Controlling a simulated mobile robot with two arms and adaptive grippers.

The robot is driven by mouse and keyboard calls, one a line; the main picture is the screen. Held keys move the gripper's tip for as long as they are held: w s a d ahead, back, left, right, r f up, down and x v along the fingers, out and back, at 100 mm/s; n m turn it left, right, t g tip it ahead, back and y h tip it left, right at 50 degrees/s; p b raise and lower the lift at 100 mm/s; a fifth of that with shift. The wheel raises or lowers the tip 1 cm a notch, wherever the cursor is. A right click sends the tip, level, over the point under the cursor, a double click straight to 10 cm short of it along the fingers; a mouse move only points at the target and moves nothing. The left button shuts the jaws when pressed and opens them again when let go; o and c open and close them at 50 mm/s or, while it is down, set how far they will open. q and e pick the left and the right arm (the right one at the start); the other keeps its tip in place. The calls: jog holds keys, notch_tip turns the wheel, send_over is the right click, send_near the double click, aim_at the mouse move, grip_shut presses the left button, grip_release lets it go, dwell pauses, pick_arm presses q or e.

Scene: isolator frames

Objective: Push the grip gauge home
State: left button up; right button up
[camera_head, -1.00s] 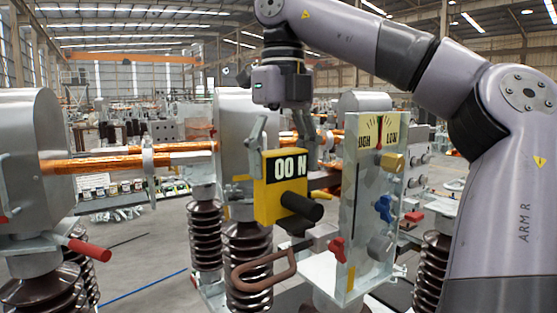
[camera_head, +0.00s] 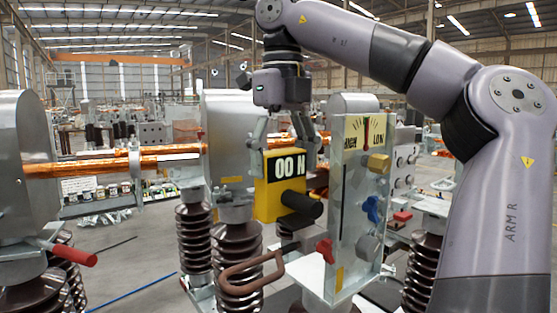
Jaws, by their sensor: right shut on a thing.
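The grip gauge is a yellow box (camera_head: 265,198) with a black "00 N" display and a dark cylindrical knob at its front. It is upright near the centre of the head view. My right gripper (camera_head: 284,146) reaches down from above, with one finger at each side of the gauge's top, and is shut on it. The contact at the fingertips is partly hidden by the box. The gauge's back and whatever lies behind it are hidden. My left gripper is out of view.
A clear upright panel (camera_head: 348,215) with a HIGH/LOW dial and coloured knobs stands close to the gauge's right. A brown loop handle (camera_head: 238,274) is below. Ribbed brown insulators (camera_head: 194,240) and a copper bar (camera_head: 95,162) are at the left, with a red-handled lever (camera_head: 75,256).

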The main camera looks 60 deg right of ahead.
jog(key=shift+s+d+r, duration=0.1)
jog(key=shift+s+d, duration=0.05)
jog(key=shift+d, duration=0.25)
jog(key=o, duration=2)
jog(key=shift+o, duration=0.2)
